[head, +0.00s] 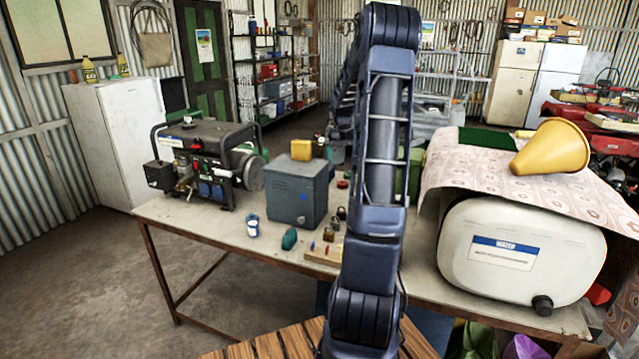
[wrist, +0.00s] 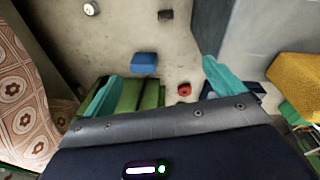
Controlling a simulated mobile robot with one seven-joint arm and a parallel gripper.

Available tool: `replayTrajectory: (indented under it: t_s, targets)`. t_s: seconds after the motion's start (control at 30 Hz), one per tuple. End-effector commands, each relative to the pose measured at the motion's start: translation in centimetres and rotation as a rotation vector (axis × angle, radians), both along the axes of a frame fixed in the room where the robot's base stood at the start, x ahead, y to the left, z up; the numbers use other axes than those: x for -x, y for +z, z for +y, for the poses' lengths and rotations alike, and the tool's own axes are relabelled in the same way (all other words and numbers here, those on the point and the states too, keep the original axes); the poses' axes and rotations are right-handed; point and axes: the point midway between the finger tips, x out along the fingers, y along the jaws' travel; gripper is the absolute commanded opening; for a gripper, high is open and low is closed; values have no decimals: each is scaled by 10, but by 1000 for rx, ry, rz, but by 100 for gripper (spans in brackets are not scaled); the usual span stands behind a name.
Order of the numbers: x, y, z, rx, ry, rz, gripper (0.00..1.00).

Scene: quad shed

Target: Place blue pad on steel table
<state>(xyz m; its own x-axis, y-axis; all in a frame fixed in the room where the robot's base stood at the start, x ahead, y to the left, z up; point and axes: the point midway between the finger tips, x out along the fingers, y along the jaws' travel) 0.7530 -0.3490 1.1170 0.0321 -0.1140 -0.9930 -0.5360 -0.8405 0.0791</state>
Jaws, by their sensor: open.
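A small blue pad (wrist: 144,62) lies flat on a pale, worn tabletop (wrist: 115,35) in the wrist view. In the head view I cannot make the pad out; my arm covers part of the table (head: 205,220). This table has a rusty brown frame; I cannot tell for sure whether it is the steel table. My gripper (wrist: 163,70) is open, with its teal fingers wide apart and nothing between them. It is above the table, with the pad beyond the fingertips and apart from them. The gripper is hidden in the head view.
A grey-blue box (head: 295,195) with a yellow block (head: 302,149) stands close to the gripper. A red round piece (wrist: 184,89) and a green container (wrist: 130,97) are near the pad.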

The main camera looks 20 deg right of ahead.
Motion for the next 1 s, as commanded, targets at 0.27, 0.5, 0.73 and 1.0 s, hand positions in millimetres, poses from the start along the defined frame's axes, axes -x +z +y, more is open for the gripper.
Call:
replayTrajectory:
  t_s: [0.27, 0.5, 0.73, 1.0]
  targets:
    - [49, 58, 75, 51, 109, -32, 94]
    - [102, 95, 130, 78, 196, -70, 94]
    - [160, 118, 176, 91, 276, -115, 94]
    - [232, 131, 218, 88, 370, -177, 94]
